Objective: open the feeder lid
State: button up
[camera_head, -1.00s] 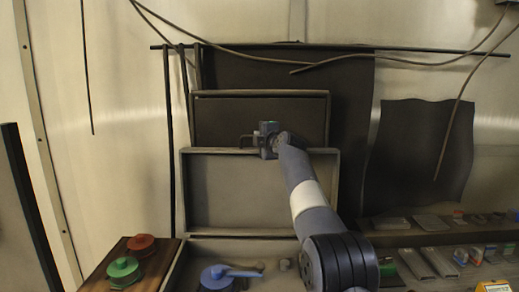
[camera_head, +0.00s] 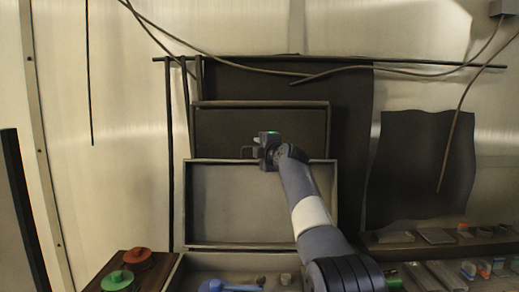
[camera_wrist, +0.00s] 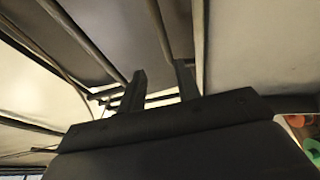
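The feeder lid appears to be the shallow grey framed panel (camera_head: 262,246) standing upright behind the front box in the head view, its hollow side facing me. A thin dark handle (camera_head: 246,153) shows at its top edge. My gripper (camera_head: 265,152) is at that top edge, just right of the visible part of the handle. In the wrist view my gripper (camera_wrist: 160,85) has its two dark fingers apart, with a clear gap between them. Thin bars (camera_wrist: 107,94) lie beside and behind the fingers. I cannot tell whether a finger touches the handle.
A dark framed panel (camera_head: 225,132) stands behind. Cables (camera_head: 420,66) and a dark rod (camera_head: 450,65) cross above. A dark hanging sheet (camera_head: 418,165) is at right. Red (camera_head: 137,255) and green (camera_head: 117,279) knobs and a blue lever (camera_head: 236,287) are low left. A cluttered shelf (camera_head: 400,245) is low right.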

jog(key=b+v, duration=0.6)
jog(key=v, duration=0.4)
jog(key=shift+s+b, duration=0.4)
jog(key=shift+d+r, duration=0.1)
jog(key=p+x, duration=0.7)
jog(key=x, duration=0.4)
jog(key=shift+s+d, duration=0.1)
jog(key=shift+s, duration=0.05)
dwell(0.4)
